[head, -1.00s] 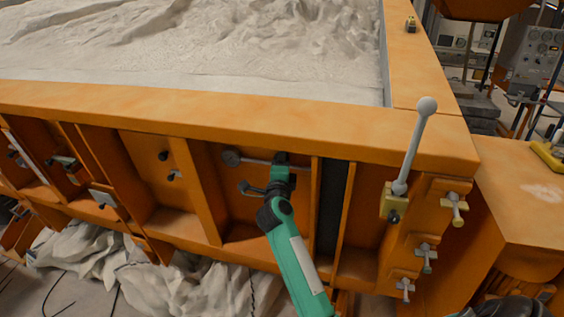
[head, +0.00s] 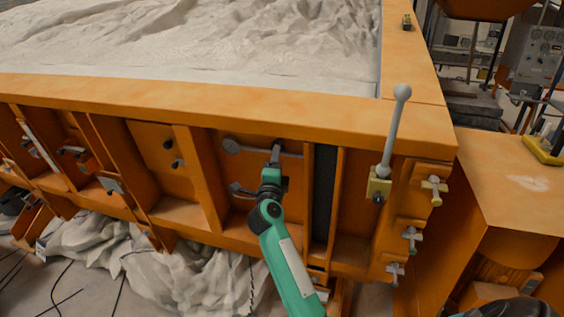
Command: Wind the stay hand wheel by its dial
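A grey round disc (head: 231,146) with a bar running right from it sits in an orange bay of the sandbed's front side. It may be the dial or the stay hand wheel; I cannot tell which. A dark lever-like part (head: 240,190) sits below it, beside my wrist. My green arm comes up from the bottom, leaning left, and looks like the right one. Its gripper (head: 276,150) is at the bar, right of the disc. The fingers are small and partly hidden, so contact and opening are unclear. My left gripper is not seen.
A lever with a pale ball (head: 402,92) stands at the right corner. Several small T-handles (head: 433,188) are on the corner plate. The orange rim (head: 200,103) overhangs the bays, and ribs divide them. Crumpled white sheeting (head: 160,260) lies below.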

